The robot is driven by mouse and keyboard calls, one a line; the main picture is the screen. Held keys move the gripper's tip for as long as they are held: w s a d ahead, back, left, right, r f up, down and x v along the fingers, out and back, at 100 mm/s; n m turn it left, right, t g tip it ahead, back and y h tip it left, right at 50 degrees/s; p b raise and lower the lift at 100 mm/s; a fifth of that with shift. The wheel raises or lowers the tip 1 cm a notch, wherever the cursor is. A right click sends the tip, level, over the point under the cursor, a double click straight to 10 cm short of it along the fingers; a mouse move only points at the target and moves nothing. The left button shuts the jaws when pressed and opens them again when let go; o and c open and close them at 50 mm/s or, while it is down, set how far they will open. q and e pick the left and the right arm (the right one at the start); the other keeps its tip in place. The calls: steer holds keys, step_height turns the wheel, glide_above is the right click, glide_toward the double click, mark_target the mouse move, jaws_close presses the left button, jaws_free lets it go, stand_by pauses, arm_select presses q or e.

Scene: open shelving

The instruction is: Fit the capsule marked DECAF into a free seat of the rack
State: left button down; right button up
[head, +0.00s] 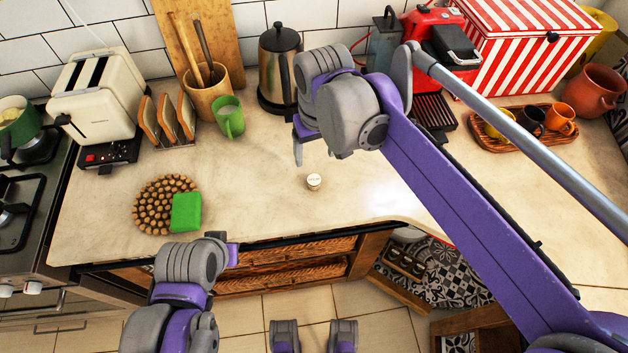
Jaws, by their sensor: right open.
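A small pale capsule (314,181) with dark lettering on top, too small to read surely, stands on the counter near its front edge. My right gripper (299,150) is open and empty, above and slightly left of the capsule, not touching it. The arm hides part of the gripper. A dark wooden rack (405,262) with small pale round things in it shows low at the right, below the counter; its seats are too small to tell free from filled. My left gripper (233,250) is mostly hidden behind its wrist, by the counter's front edge.
A round wooden trivet (160,205) with a green sponge (187,212) lies at the left. A green mug (229,117), toast rack (170,121) and kettle (280,68) stand behind. A tray of cups (522,130) is at the right. The counter around the capsule is clear.

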glide_above(314, 180)
step_height(314, 180, down, 5)
steer(key=shift+s+f, duration=0.1)
steer(key=shift+f, duration=0.05)
steer(key=shift+f+b, duration=0.4)
steer(key=shift+f, duration=2.3)
steer(key=shift+c, duration=0.3)
jaws_close()
